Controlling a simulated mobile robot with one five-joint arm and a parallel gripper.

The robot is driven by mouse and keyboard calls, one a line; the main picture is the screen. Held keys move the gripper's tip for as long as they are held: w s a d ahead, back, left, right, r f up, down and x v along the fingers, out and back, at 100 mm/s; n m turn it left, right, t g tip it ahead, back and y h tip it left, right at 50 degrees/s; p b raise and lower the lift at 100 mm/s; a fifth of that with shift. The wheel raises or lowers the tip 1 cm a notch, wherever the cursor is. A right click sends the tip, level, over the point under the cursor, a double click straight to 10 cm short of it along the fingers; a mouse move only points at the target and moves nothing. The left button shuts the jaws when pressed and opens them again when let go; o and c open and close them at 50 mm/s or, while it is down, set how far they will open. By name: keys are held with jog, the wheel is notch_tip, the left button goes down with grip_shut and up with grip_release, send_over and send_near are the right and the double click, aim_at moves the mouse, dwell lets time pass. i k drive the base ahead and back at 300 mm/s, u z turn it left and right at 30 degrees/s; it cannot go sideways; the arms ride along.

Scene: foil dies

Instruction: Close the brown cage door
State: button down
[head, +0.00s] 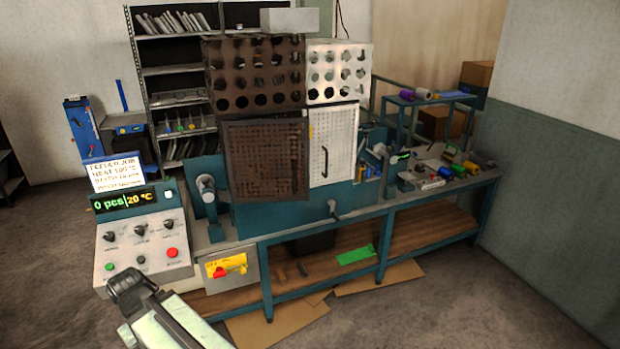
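The brown cage door (267,160) is a dark perforated panel with a solid frame, on the machine at the centre of the head view. It hangs below a dark brown panel with round holes (256,111). Its lower left corner seems to stand out toward me, so it looks ajar, but I cannot tell how far. Beside it on the right is a white perforated door (340,165) with a dark upright handle. My gripper (127,287) is low at the left, in front of the control box and well away from the brown door. Its fingers cannot be made out.
A grey control box (145,245) with knobs and a red button stands left of the machine. A yellow panel with a red switch (226,265) is on the bench front. The bench (420,205) carries spools and tools at right. Floor (480,300) is clear at front right.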

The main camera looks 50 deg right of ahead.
aim_at(305, 120)
jog(key=z, duration=0.05)
jog(key=i, duration=1)
jog(key=u, duration=0.05)
